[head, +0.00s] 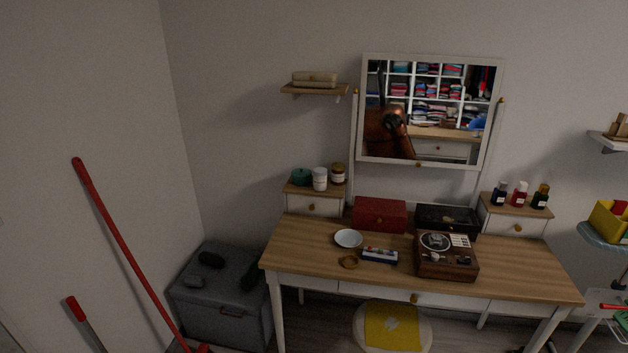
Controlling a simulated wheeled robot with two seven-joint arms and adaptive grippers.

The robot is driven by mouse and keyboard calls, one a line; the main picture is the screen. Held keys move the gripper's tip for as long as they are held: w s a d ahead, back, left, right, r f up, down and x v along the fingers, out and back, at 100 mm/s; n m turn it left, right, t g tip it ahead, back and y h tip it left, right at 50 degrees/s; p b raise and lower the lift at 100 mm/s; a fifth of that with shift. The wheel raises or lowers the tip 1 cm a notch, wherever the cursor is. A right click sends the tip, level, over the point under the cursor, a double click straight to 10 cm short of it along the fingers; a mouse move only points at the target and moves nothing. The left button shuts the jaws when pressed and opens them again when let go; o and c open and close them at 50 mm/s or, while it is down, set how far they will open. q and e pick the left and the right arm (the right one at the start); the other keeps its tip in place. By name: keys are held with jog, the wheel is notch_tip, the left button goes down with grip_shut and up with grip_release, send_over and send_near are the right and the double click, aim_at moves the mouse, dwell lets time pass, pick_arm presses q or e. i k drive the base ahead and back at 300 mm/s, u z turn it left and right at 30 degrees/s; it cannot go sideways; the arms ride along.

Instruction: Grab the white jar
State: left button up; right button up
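The white jar (320,179) stands upright on the small left drawer box (314,206) at the back left of the dressing table. It sits between a teal round pot (301,177) on its left and a jar with a gold-brown lid (338,173) on its right, close to both. Neither of my grippers shows in the head view.
The wooden table top (310,246) holds a white bowl (348,238), a red box (380,214), a black box (447,219) and a record player (446,256). A mirror (428,110) stands behind. A grey chest (222,300) and red-handled poles (120,245) are left. The table's left front is clear.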

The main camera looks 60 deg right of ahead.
aim_at(320, 183)
jog(key=z, duration=1.75)
